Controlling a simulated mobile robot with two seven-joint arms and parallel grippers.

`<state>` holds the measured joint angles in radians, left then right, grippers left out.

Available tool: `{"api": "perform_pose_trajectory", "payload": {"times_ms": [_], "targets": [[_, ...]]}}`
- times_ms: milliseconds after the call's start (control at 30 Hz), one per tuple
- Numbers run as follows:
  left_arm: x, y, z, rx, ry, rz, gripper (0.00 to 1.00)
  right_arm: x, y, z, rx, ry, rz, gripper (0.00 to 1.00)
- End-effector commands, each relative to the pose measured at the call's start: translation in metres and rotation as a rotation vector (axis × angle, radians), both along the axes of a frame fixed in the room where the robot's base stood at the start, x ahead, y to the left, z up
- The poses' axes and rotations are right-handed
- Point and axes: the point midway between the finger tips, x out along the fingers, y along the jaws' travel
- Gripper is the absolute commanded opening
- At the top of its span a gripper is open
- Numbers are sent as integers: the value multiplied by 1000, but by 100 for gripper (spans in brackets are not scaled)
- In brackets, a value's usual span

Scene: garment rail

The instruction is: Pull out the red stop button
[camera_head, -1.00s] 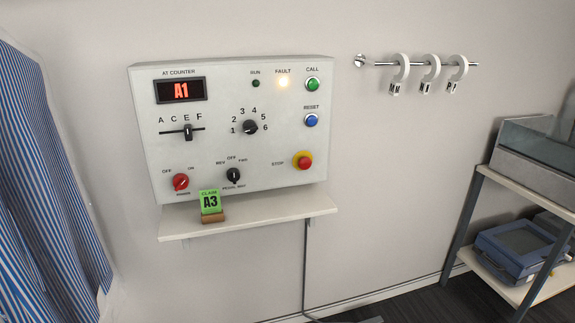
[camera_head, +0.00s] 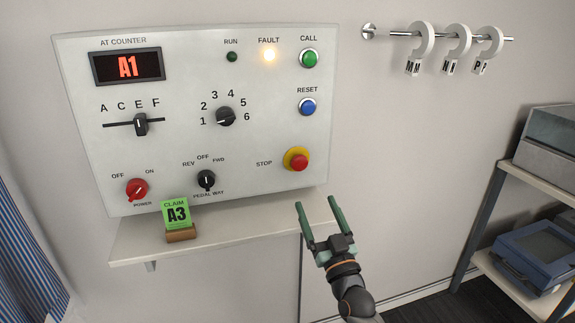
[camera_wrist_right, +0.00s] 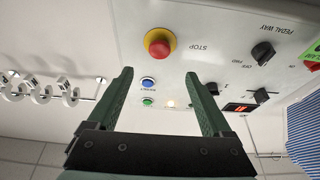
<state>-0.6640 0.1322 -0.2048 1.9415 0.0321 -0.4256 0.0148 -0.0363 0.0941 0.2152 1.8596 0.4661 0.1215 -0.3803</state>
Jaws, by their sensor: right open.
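The red stop button (camera_head: 298,160) sits on a yellow collar at the lower right of the white control panel (camera_head: 240,190), beside the word STOP. It also shows in the right wrist view (camera_wrist_right: 159,42), beyond the fingertips. My right gripper (camera_head: 315,205) is open and empty, below and slightly right of the button, apart from it. In the right wrist view its two green fingers (camera_wrist_right: 159,74) are spread and the view is upside down. My left gripper is in neither view.
A shelf (camera_head: 135,245) under the panel holds a green A3 claim card (camera_head: 176,212). The lit FAULT lamp (camera_head: 269,56) and blue RESET button (camera_head: 308,107) are above the stop button. A rail with white rings (camera_head: 458,42) is on the wall. A rack (camera_head: 480,225) stands at right.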

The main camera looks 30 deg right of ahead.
Motion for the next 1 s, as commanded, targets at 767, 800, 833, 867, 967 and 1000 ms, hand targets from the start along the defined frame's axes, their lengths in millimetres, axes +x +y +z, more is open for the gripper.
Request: {"api": "perform_pose_trajectory", "payload": {"times_ms": [767, 800, 833, 867, 967, 1000], "targets": [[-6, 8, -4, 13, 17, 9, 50, 97, -25, 44, 0, -9, -3, 84], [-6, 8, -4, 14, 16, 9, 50, 101, -26, 46, 1, -10, -3, 84], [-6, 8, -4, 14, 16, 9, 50, 103, -26, 46, 1, -9, -3, 84], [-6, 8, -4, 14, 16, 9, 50, 106, -27, 47, 1, -9, -3, 84], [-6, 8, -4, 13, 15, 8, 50, 110, -28, 49, 1, -8, -3, 84], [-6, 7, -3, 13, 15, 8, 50, 112, -28, 50, 1, -7, -3, 84]]}}
